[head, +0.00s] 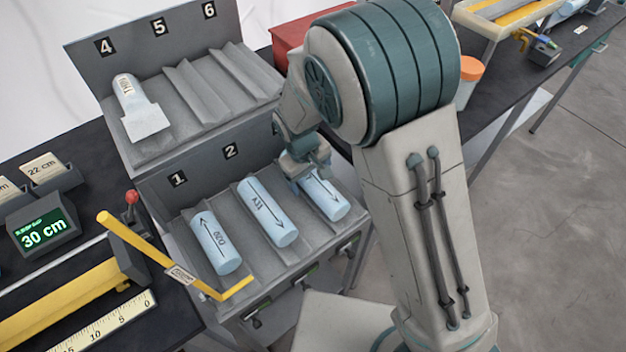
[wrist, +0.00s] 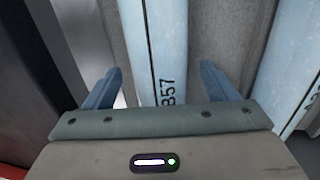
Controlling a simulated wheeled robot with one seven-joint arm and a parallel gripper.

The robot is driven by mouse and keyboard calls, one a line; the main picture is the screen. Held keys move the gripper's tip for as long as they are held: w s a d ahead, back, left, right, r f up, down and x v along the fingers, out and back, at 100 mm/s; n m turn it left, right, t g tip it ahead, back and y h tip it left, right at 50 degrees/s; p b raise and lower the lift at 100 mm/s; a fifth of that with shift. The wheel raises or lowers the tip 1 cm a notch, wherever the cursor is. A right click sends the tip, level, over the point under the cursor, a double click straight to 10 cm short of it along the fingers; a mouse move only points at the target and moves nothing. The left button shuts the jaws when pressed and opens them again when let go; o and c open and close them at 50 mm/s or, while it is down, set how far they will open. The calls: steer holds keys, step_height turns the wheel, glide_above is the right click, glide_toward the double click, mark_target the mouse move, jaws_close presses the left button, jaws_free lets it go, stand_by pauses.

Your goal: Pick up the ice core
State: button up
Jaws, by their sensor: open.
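Three pale blue ice cores lie in the lower rack's slots in the head view: the left core (head: 215,243) marked like 020, the middle core (head: 268,212) marked like A31, and the right core (head: 328,198). My gripper (head: 308,172) is over the upper part of the right core and hides its far end. In the wrist view my open gripper (wrist: 161,72) has one finger on each side of a core (wrist: 175,35) marked like 857. I cannot tell whether the fingers touch it. Another core (wrist: 290,75) lies to the right there.
The grey rack (head: 158,187) has an upper tier with a white wrapped piece (head: 139,108) under number 4. A yellow bar (head: 145,245) crosses the rack's front left corner. A green display (head: 44,230) reads 30 cm. A red box (head: 300,38) stands behind my arm.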

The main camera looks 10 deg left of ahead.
steer(key=shift+f, duration=0.3)
steer(key=c, duration=1.5)
steer(key=shift+r, duration=0.1)
